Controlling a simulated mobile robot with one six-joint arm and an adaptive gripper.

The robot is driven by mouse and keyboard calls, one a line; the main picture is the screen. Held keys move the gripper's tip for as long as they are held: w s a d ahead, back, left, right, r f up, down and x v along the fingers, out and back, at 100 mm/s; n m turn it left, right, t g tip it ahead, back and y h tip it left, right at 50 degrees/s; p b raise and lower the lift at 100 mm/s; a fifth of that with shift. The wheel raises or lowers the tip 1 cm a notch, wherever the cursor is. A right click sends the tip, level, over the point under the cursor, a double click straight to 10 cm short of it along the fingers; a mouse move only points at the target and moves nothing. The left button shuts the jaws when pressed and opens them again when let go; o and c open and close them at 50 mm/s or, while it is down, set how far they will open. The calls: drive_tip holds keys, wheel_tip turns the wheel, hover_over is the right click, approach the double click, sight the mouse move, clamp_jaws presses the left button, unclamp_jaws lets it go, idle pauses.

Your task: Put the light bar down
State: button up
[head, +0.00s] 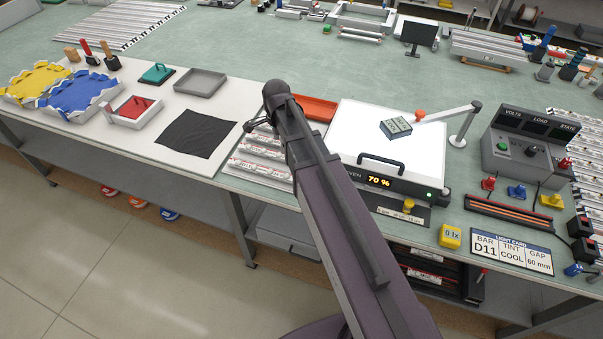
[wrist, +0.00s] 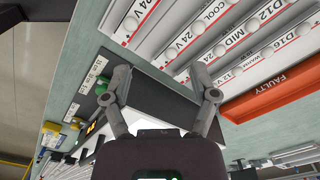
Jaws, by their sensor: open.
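White light bars (head: 262,150) lie side by side in a rack left of the lightbox. In the head view, my gripper (head: 257,124) is over the rack, partly hidden by my arm. The light card (head: 511,254) reads bar D11, tint cool, gap 60 mm. I cannot make out a bar labelled D11.
The lightbox (head: 350,125) shows 70 % and carries a small grey block (head: 396,128). A red tray (head: 316,107), marked FAULTY in the wrist view (wrist: 270,95), lies beside the rack. A black cloth (head: 197,132) lies to the left. A control box (head: 528,140) stands right.

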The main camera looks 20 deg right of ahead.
drive_tip(key=s+d+n, duration=0.3)
drive_tip(key=s+n, duration=1.1)
drive_tip(key=n, duration=0.2)
drive_tip(key=shift+s+n, duration=0.15)
drive_tip(key=shift+n, duration=0.15)
